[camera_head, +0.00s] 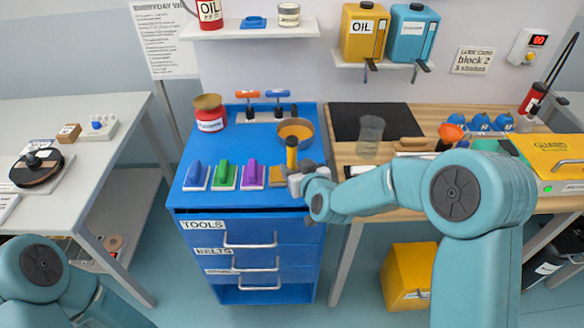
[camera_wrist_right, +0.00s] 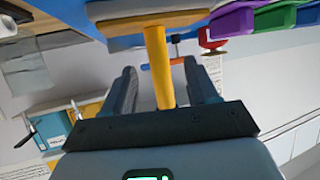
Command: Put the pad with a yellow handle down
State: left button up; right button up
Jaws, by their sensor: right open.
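The pad with a yellow handle (camera_head: 280,177) is at the right end of a row of pads on the blue bench top (camera_head: 240,153). My right gripper (camera_head: 293,178) is just beside it, at the bench's right edge. In the right wrist view, the yellow handle (camera_wrist_right: 159,65) stands between the open fingers (camera_wrist_right: 158,85), with a gap on both sides. The pad's flat base (camera_wrist_right: 150,20) shows at the top, close to the blue surface; I cannot tell whether it touches. My left gripper is out of view; only part of the left arm shows.
A blue pad (camera_head: 196,177), a green pad (camera_head: 225,176) and a purple pad (camera_head: 253,175) stand to the left in the row. An orange bowl (camera_head: 296,131) is behind. A clear cup (camera_head: 370,135) stands on the wooden table to the right.

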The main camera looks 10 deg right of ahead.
aim_at(290, 155)
jog(key=shift+x, duration=0.75)
jog(key=p+x, duration=0.2)
jog(key=x, duration=0.3)
jog(key=shift+r, duration=0.15)
grip_shut()
jog(key=shift+r, duration=0.65)
notch_tip(290, 155, up, 19)
jog(key=p, duration=0.4)
jog(key=shift+p, duration=0.3)
